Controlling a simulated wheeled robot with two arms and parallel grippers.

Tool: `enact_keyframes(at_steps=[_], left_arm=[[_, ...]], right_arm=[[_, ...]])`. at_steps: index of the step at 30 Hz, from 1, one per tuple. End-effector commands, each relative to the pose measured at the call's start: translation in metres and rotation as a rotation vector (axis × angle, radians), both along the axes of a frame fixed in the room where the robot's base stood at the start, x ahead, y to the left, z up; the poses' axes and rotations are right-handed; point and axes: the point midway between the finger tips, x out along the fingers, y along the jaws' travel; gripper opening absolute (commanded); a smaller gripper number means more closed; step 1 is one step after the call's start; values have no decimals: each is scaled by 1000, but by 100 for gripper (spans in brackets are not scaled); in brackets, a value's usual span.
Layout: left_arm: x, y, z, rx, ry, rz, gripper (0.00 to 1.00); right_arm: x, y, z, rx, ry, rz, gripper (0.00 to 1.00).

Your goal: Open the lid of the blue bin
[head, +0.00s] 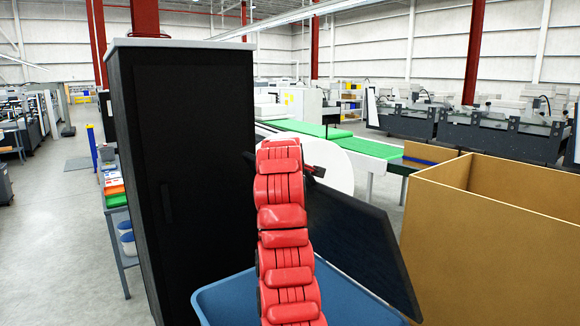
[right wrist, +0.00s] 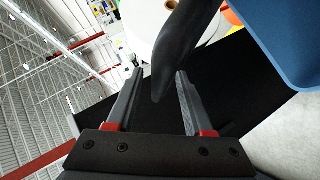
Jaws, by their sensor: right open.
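The blue bin (head: 340,296) stands at the bottom middle of the head view, partly hidden by my red arm. Its black lid (head: 362,240) is raised and tilted, sloping down to the right above the bin. In the right wrist view the bin (right wrist: 292,35) is at the upper right. My right gripper (right wrist: 158,72) is open. A dark tapered piece (right wrist: 175,55) reaches between its fingers in the picture; I cannot tell whether it touches them or is part of the lid. In the head view my arm hides most of this gripper. My left gripper is not in view.
A tall black cabinet (head: 185,170) stands close on the left of the bin. A large open cardboard box (head: 485,240) is close on the right. A white roll (head: 325,160) and a green-topped conveyor (head: 365,146) are behind.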

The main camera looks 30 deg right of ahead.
Motion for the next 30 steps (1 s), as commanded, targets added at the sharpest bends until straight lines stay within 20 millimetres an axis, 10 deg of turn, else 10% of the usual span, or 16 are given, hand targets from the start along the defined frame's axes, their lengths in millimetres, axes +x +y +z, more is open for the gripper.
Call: enact_keyframes(at_steps=[8,30], left_arm=[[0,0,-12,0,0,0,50],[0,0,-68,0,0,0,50]], right_arm=[[-13,11,5,-3,-4,0,52],[-124,97,66,-1,-2,0,52]])
